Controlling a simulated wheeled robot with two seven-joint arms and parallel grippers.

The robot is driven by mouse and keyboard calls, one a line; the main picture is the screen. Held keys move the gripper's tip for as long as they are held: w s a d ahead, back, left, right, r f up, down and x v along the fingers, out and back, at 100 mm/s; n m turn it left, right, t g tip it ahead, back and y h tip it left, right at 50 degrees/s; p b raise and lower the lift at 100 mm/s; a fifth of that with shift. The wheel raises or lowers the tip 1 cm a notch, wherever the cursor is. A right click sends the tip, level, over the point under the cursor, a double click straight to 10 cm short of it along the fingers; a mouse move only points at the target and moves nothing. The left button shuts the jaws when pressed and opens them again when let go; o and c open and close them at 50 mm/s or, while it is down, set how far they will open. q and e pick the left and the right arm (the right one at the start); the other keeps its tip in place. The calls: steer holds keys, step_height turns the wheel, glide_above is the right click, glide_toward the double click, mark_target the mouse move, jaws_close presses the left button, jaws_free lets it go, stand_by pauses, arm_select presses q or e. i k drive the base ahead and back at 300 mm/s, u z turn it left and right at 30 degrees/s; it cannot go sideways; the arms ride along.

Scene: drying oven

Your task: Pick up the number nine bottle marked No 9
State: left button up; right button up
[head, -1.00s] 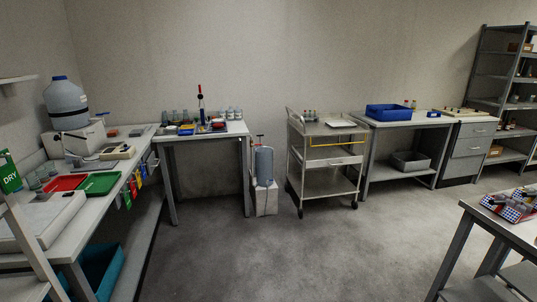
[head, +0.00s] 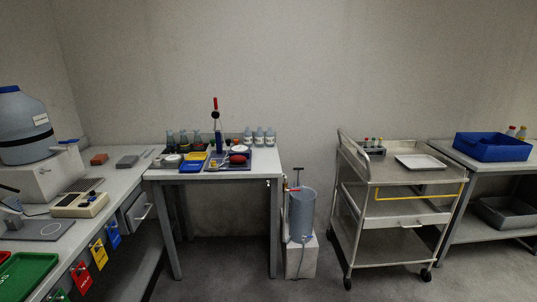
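Several small pale bottles with light labels (head: 259,137) stand in a row at the back right of the far table (head: 262,162). Their numbers are too small to read, so I cannot tell which is No 9. Several darker bottles (head: 184,140) stand at the back left of the same table. Other small bottles stand in a rack (head: 372,147) on the cart, also unreadable. Neither of my grippers is in the head view.
A metal cart (head: 400,200) stands right of the far table, with a blue-grey canister (head: 302,214) on a white block between them. A blue bin (head: 493,147) sits on the right table. The left bench (head: 50,245) runs along the left side. Floor in front is clear.

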mark_target(247, 139)
steer(key=u, duration=0.05)
steer(key=i, duration=0.95)
steer(key=u, duration=0.1)
